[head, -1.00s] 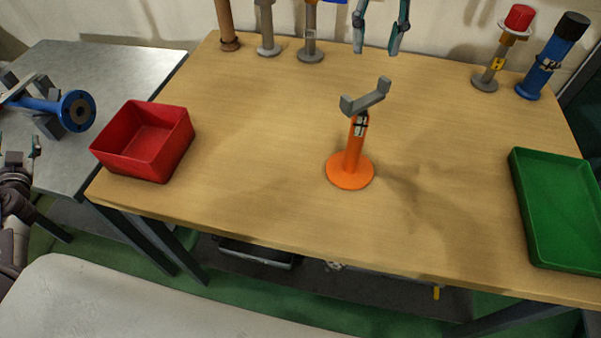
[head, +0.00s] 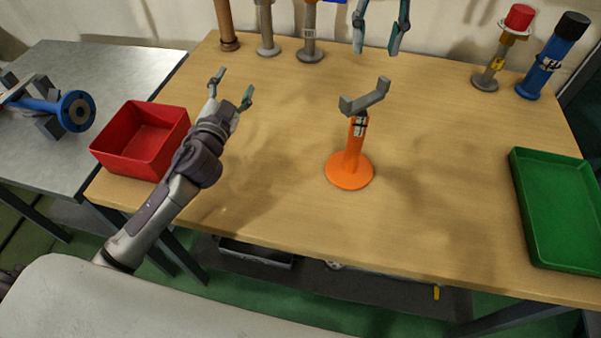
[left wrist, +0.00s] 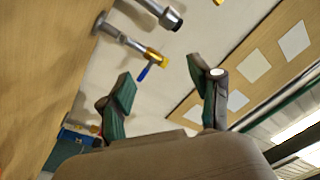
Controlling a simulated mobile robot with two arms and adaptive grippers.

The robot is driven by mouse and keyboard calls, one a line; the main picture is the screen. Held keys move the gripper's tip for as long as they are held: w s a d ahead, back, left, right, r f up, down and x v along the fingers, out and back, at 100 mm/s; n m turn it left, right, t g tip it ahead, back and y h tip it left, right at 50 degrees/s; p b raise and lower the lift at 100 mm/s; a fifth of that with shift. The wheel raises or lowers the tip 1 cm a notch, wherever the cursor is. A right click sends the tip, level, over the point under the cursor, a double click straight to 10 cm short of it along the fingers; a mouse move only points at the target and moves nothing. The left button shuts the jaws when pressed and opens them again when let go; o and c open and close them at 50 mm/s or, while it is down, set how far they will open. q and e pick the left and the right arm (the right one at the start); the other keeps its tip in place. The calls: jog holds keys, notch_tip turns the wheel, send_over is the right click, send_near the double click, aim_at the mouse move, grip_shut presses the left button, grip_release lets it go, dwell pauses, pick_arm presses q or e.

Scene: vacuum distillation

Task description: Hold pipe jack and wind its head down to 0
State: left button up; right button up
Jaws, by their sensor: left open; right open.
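The pipe jack (head: 352,165) stands upright on the wooden table, with an orange round base and stem and a grey V-shaped head (head: 364,97) raised above the stem. My left gripper (head: 235,80) is open and empty, above the table to the left of the jack and clear of it. Its spread fingers also show in the left wrist view (left wrist: 171,78), with nothing between them. My right gripper (head: 376,51) is open and empty, pointing down at the top of the head view, beyond the jack's head and apart from it.
A red bin (head: 140,135) is at the table's left, partly behind my left arm. A green tray (head: 560,262) is at the right. Several pipe stands (head: 312,55) line the back edge. A blue flanged pipe (head: 75,110) lies on the grey side table. The table around the jack is clear.

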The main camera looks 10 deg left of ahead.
pick_arm(q)
jog(key=s+d+f+m+g+h, duration=0.1)
jog(key=s+d+f+g+h, duration=0.25)
jog(key=s+d+h, duration=0.7)
jog(key=g+h, duration=0.2)
send_near(349, 148)
jog(key=x, duration=1.1)
jog(key=shift+w+d, duration=0.15)
jog(key=shift+w, duration=0.2)
jog(key=shift+c, duration=0.2)
grip_shut()
